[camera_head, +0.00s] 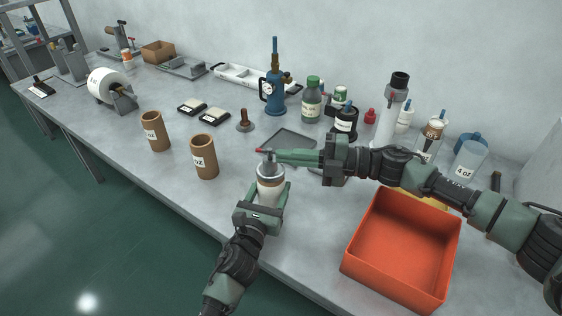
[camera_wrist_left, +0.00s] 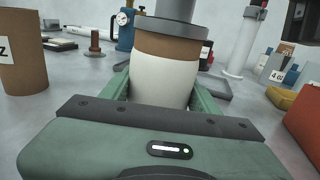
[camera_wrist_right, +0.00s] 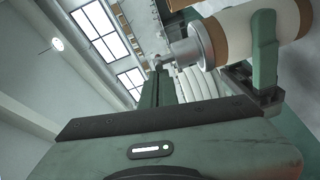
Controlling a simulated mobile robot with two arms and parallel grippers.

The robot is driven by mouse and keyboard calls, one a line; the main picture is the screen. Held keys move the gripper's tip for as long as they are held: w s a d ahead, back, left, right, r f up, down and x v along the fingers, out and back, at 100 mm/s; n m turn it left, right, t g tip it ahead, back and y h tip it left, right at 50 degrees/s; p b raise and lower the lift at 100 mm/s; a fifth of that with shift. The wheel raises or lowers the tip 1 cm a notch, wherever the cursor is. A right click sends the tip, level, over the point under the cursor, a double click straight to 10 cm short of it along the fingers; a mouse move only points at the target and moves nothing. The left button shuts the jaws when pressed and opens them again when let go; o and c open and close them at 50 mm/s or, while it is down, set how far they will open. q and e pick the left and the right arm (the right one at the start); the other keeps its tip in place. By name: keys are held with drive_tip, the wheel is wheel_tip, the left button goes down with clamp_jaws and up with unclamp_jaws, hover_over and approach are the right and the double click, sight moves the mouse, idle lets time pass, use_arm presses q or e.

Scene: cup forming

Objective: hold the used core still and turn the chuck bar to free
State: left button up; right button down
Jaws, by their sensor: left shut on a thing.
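The used core (camera_head: 268,192) is a white roll with brown ends, upright in my left gripper (camera_head: 266,194). In the left wrist view the core (camera_wrist_left: 165,78) fills the space between the fingers, which are shut on it. A grey metal chuck (camera_head: 270,171) caps its top; it also shows in the right wrist view (camera_wrist_right: 190,50). The chuck bar (camera_head: 259,150), with a red tip, is at the chuck's top. My right gripper (camera_head: 274,155) reaches in from the right with its fingers together, their tips at the bar. Whether they touch it is hard to tell.
An orange bin (camera_head: 405,245) stands at the right front. A grey tray (camera_head: 291,143) lies behind the chuck.

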use_arm(q)
drive_tip(key=shift+s+f, duration=0.1)
use_arm(e)
drive_tip(key=shift+w+d+f+n+g, duration=0.1)
drive_tip(key=shift+w+n+g, duration=0.15)
drive_tip(key=shift+n+g, duration=0.3)
drive_tip(key=shift+w+d+r+n+g, duration=0.1)
drive_tip(key=shift+w+d+n+g, duration=0.15)
drive_tip(key=shift+g, duration=0.4)
drive_tip(key=shift+w+f+n+g, duration=0.1)
drive_tip(key=shift+w+n+g, duration=0.1)
drive_tip(key=shift+n+g, duration=0.35)
drive_tip(key=shift+w+d+g, duration=0.1)
drive_tip(key=shift+w+g, duration=0.15)
drive_tip(key=shift+g, duration=0.2)
use_arm(q)
drive_tip(key=shift+f, duration=0.1)
use_arm(e)
drive_tip(key=shift+w, duration=0.3)
drive_tip(key=shift+w+a, duration=0.5)
drive_tip(key=shift+w, duration=0.4)
drive_tip(key=shift+w+a, duration=0.45)
drive_tip(key=shift+w, duration=0.4)
drive_tip(key=shift+w+a, duration=0.15)
drive_tip(key=d, duration=1.2)
drive_tip(key=shift+r, duration=0.45)
